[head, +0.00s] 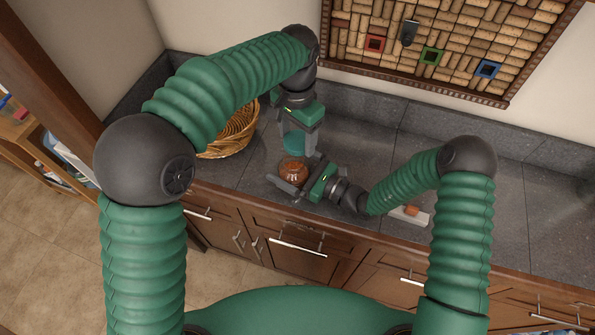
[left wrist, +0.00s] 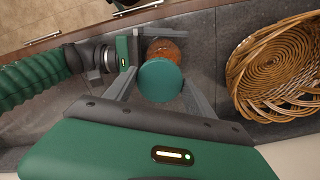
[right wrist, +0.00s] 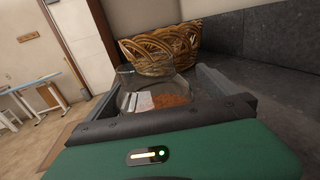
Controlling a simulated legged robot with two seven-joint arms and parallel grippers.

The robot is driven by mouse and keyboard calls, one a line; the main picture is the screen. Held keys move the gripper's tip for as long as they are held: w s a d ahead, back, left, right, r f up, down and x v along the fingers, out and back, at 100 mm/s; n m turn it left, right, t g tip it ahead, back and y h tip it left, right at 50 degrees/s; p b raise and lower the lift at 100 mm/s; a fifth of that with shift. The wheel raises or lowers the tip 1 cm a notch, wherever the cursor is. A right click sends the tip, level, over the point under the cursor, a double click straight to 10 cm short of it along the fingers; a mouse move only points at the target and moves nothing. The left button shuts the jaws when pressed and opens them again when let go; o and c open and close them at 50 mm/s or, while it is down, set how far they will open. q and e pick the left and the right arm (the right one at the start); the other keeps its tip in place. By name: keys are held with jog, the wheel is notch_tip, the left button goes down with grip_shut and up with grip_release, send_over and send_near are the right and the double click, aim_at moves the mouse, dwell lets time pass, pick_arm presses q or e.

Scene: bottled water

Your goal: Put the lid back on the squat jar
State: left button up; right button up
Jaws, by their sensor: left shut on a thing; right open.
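The squat jar (head: 293,171) is clear glass with orange-brown contents and stands on the grey counter. It also shows in the right wrist view (right wrist: 170,100). The lid (head: 297,141) is a round teal-green disc; in the left wrist view the lid (left wrist: 160,80) partly covers the jar (left wrist: 164,47). My left gripper (head: 298,145) points down and is shut on the lid, holding it above the jar, apparently apart from it. My right gripper (head: 298,174) is open low at the counter, with its fingers either side of the jar; I cannot tell whether they touch the glass.
A wicker basket (head: 233,130) stands left of the jar, near the back. A small whitish item with an orange part (head: 410,215) lies behind my right arm. The wall with a cork board (head: 440,50) rises behind. The counter to the right is mostly clear.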

pick_arm(q)
jog(key=shift+a, duration=0.3)
pick_arm(e)
jog(key=shift+a, duration=0.25)
jog(key=shift+c, duration=0.3)
pick_arm(q)
jog(key=shift+a, duration=0.6)
pick_arm(e)
jog(key=shift+a, duration=0.5)
jog(key=c, duration=0.7)
jog(key=shift+c, duration=1.4)
pick_arm(q)
jog(key=shift+d, duration=0.5)
pick_arm(e)
jog(key=shift+d, duration=0.45)
jog(key=c, duration=0.7)
pick_arm(q)
jog(key=shift+s, duration=0.1)
pick_arm(e)
jog(key=c, duration=0.3)
pick_arm(q)
send_over(295, 166)
notch_tip(295, 166, down, 4)
jog(key=shift+f, duration=0.2)
pick_arm(e)
jog(key=shift+a, duration=0.2)
jog(key=shift+c, duration=0.2)
pick_arm(q)
jog(key=shift+f, duration=0.2)
jog(key=shift+f, duration=0.9)
